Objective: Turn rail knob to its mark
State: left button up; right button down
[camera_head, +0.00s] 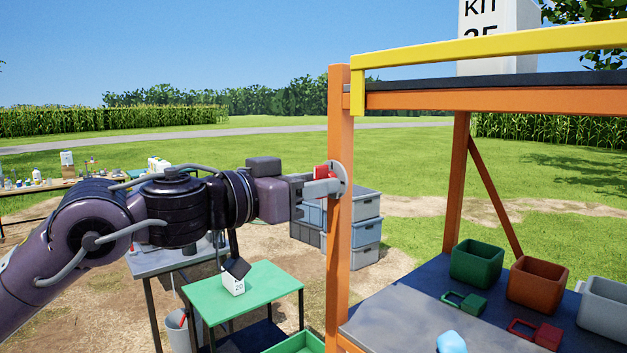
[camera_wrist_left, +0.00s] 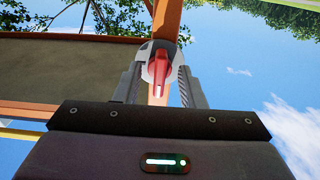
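The rail knob (camera_head: 320,172) is red and sits on a round pale grey plate (camera_head: 342,180) on the orange post. In the left wrist view the knob (camera_wrist_left: 160,68) stands lengthwise between the fingers, with a white line at its lower end. My left gripper (camera_head: 324,187) reaches the knob from the left, its fingers on either side. In the left wrist view the gripper (camera_wrist_left: 161,80) looks open, with narrow gaps between the fingers and the knob. In the head view the near finger hides part of the knob. I cannot make out the target mark. My right gripper is not in view.
The orange post (camera_head: 340,255) carries a shelf with a yellow rail (camera_head: 480,55). Right of it, a dark worktop (camera_head: 395,322) holds green, orange and grey bins. A green table (camera_head: 270,290) stands below my left arm.

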pick_arm(q)
jog(key=shift+c, duration=0.3)
grip_shut()
jog(key=m+b, duration=0.5)
jog(key=m, duration=1.3)
jog(key=shift+b, duration=0.35)
jog(key=shift+o, duration=0.3)
grip_release()
jog(key=shift+a, duration=0.1)
